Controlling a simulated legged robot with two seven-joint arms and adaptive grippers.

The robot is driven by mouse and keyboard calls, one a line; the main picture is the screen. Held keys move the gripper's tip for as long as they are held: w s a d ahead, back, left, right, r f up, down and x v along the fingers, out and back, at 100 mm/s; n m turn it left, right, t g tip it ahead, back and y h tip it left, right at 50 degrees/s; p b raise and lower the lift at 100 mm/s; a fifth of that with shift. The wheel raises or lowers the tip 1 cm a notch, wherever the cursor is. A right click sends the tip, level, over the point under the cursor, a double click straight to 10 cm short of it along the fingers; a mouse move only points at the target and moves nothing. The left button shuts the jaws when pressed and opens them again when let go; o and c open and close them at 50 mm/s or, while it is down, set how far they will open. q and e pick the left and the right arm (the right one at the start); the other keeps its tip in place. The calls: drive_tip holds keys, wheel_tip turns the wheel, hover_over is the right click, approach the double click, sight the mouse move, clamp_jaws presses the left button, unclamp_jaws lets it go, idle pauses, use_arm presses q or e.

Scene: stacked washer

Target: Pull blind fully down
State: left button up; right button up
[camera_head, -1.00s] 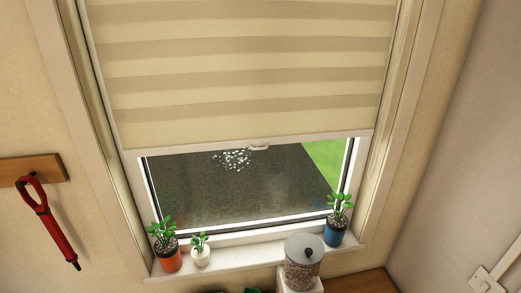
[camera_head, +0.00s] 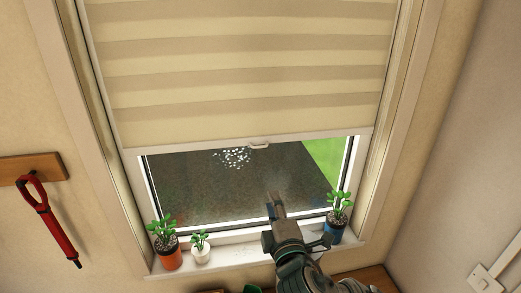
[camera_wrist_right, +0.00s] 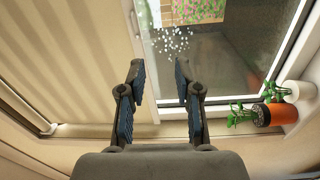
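The cream striped blind (camera_head: 240,70) covers the upper part of the window, and its bottom edge hangs above the lower pane. A small pale pull handle (camera_head: 259,146) sits at the middle of that edge. My right gripper (camera_head: 275,204) is in front of the lower pane, below the handle and apart from it, pointing up. In the right wrist view the gripper (camera_wrist_right: 160,82) is open with nothing between its fingers. My left gripper is not in view.
On the sill stand an orange-potted plant (camera_head: 169,250), a white-potted plant (camera_head: 201,249) and a blue-potted plant (camera_head: 337,222), close to my right arm. A red umbrella (camera_head: 50,220) hangs from a wooden rack (camera_head: 24,167) on the left wall.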

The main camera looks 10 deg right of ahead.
wheel_tip(320, 180, up, 4)
drive_tip(key=s+f, duration=0.1)
drive_tip(key=p, duration=0.5)
approach(259, 125)
drive_tip(key=w+f, duration=0.5)
drive_tip(key=w, duration=0.1)
drive_tip(key=shift+s+a+n+t, duration=0.15)
drive_tip(key=shift+n+t, duration=0.25)
clamp_jaws()
